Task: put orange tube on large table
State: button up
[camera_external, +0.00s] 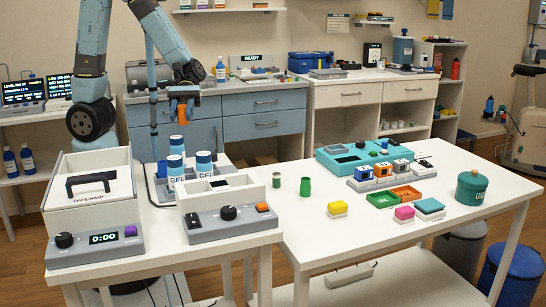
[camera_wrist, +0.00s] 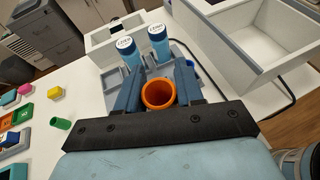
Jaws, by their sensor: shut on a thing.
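My gripper (camera_external: 183,97) is shut on the orange tube (camera_external: 181,113), which hangs in the air above the GEL jars on the smaller left table. In the wrist view the orange tube (camera_wrist: 158,95) sits upright-looking between the dark fingers of my gripper (camera_wrist: 157,90), its open round mouth facing the camera. The large table (camera_external: 310,235) is the white one at the right, with bare surface at its near-left part. It also shows in the wrist view (camera_wrist: 88,105) on the left. My gripper is to the left of it in the external view.
A UV lamp box (camera_external: 92,180) and a dial box (camera_external: 222,195) fill the left table. A green tube (camera_external: 305,187), coloured blocks and a teal pot (camera_external: 471,188) stand on the large table.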

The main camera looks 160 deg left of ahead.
jog(key=w+a+f+n+y, duration=0.2)
jog(key=w+a+f, duration=0.2)
jog(key=w+a, duration=0.35)
jog(key=w+a+f+n+y, duration=0.2)
jog(key=w+a+f, duration=0.2)
jog(key=w+a, duration=0.4)
send_over(294, 216)
jog(key=shift+t, duration=0.3)
jog(key=f, duration=0.9)
jog(key=shift+s+d+f, duration=0.1)
jog(key=shift+s, duration=0.25)
jog(key=shift+w+f, duration=0.1)
jog(key=shift+f, duration=0.15)
jog(key=shift+w+a+f, duration=0.1)
jog(key=shift+f, duration=0.75)
jog(key=shift+w+a+f, duration=0.1)
jog(key=shift+f, duration=0.7)
jog(key=shift+f, duration=0.15)
jog(key=o, duration=1)
